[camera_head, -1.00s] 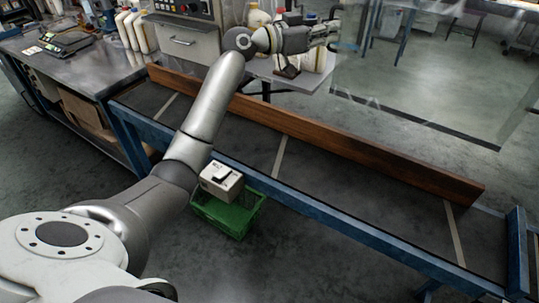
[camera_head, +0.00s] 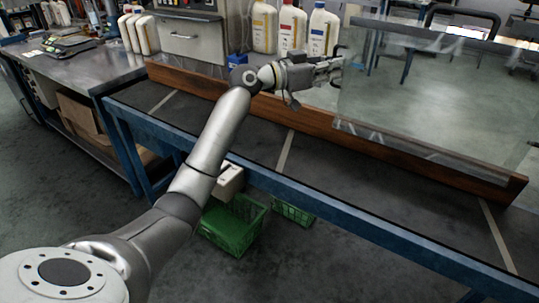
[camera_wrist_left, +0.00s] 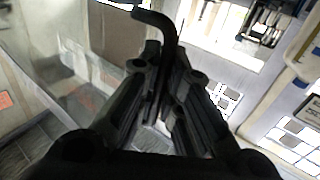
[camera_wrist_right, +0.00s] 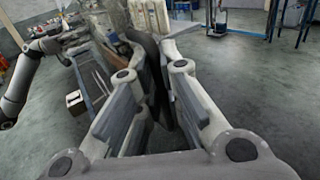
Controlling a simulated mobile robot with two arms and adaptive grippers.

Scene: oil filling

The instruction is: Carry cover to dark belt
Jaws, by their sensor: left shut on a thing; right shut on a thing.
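The cover (camera_head: 440,105) is a clear upright panel at the right of the head view. Its lower edge appears in front of the wooden board along the belt; its height above the belt is unclear. My left gripper (camera_head: 338,67) is at the panel's left edge, shut on a black handle (camera_wrist_left: 155,22). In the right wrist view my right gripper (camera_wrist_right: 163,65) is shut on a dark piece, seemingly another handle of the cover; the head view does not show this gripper. The dark belt (camera_head: 365,180) runs diagonally below, in a blue frame.
The brown wooden board (camera_head: 300,118) lines the belt's far side. Large bottles (camera_head: 290,30) stand behind it beside a grey machine (camera_head: 190,40). Green crates (camera_head: 235,228) and a white box (camera_head: 228,182) are below the near side. The belt surface looks clear.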

